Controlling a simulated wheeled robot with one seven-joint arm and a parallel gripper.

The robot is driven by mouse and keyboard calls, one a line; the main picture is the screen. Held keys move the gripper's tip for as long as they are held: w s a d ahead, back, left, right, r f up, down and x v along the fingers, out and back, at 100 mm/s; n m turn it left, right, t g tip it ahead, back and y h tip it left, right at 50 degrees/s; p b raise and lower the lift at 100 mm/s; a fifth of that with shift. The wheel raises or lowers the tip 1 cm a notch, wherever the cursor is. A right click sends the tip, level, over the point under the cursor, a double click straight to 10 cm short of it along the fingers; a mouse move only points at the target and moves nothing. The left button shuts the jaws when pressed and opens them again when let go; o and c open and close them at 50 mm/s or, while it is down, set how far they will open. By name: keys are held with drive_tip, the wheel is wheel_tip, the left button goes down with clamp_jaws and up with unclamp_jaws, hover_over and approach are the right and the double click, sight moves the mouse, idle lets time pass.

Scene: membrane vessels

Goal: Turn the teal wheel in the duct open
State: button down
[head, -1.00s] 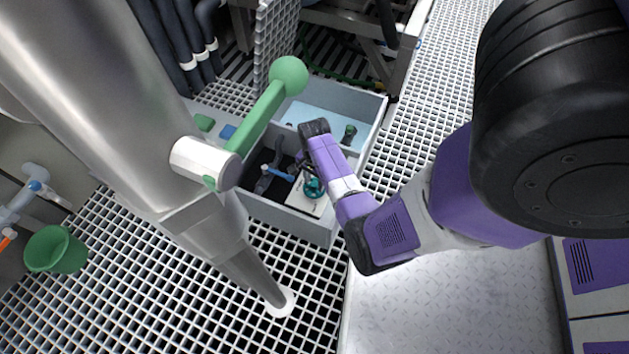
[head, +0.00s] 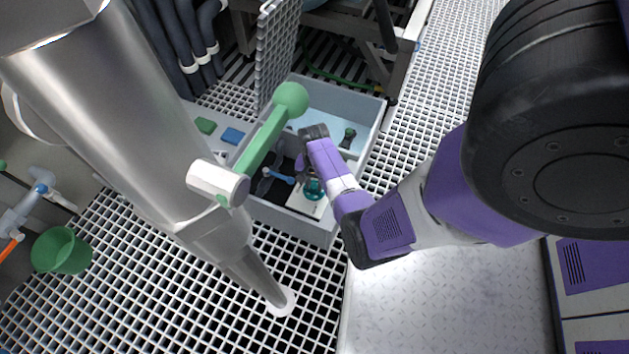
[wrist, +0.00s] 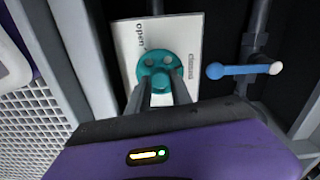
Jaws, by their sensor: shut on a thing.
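The teal wheel (wrist: 158,68) sits in front of a white plate with the printed words "open" and "closed" (wrist: 128,52) inside the duct. In the head view the wheel (head: 314,188) shows low in the grey open-topped duct (head: 290,220), partly behind my arm. My gripper (wrist: 160,88) reaches down into the duct, and its two fingers are shut on the wheel's near side. In the head view the fingers are mostly hidden by my purple wrist.
A blue-handled valve on a grey pipe (wrist: 243,69) is right of the wheel in the wrist view. A green bucket (head: 62,250) is far left.

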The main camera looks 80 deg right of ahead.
drive_tip(key=n+p, duration=0.1)
drive_tip(key=n, duration=0.3)
drive_tip(key=shift+r+n+p, duration=0.1)
drive_tip(key=shift+n+p, duration=0.2)
drive_tip(key=n+p, duration=0.1)
drive_tip(key=n, duration=0.4)
drive_tip(key=shift+a+n, duration=0.1)
drive_tip(key=shift+n, duration=0.2)
drive_tip(key=n, duration=0.5)
drive_tip(key=shift+p, duration=0.4)
drive_tip(key=shift+n, duration=2.4)
drive_tip(key=c, duration=1.1)
unclamp_jaws()
drive_tip(key=shift+c, duration=0.2)
